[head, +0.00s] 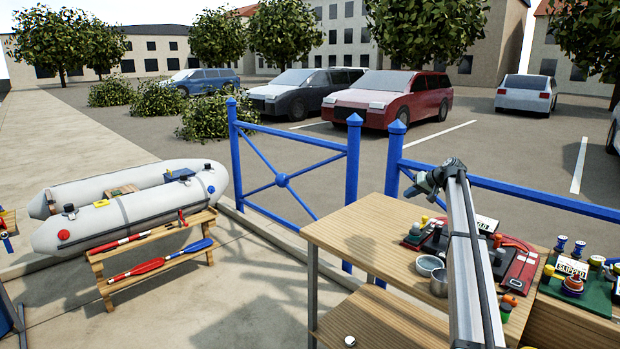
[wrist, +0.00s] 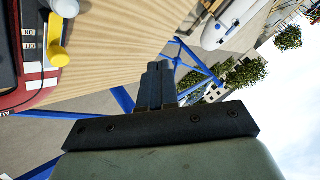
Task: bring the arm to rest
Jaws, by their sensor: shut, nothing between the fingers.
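My gripper shows in the wrist view (wrist: 157,75) with its two dark fingers together and nothing between them. It points past the edge of the wooden table (wrist: 130,25) toward the blue fence and the boat. In the head view my arm rises in front of the wooden table (head: 350,235), with its bent upper end above the table top. The fingertips are too small to make out clearly in the head view.
A red panel with switches (head: 520,265) lies on the table beside my arm, with a metal cup (head: 439,283) and a bowl (head: 430,265). A green board (head: 580,295) is at right. The table's left part is clear. A blue fence (head: 352,180) stands behind; an inflatable boat (head: 140,205) is left.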

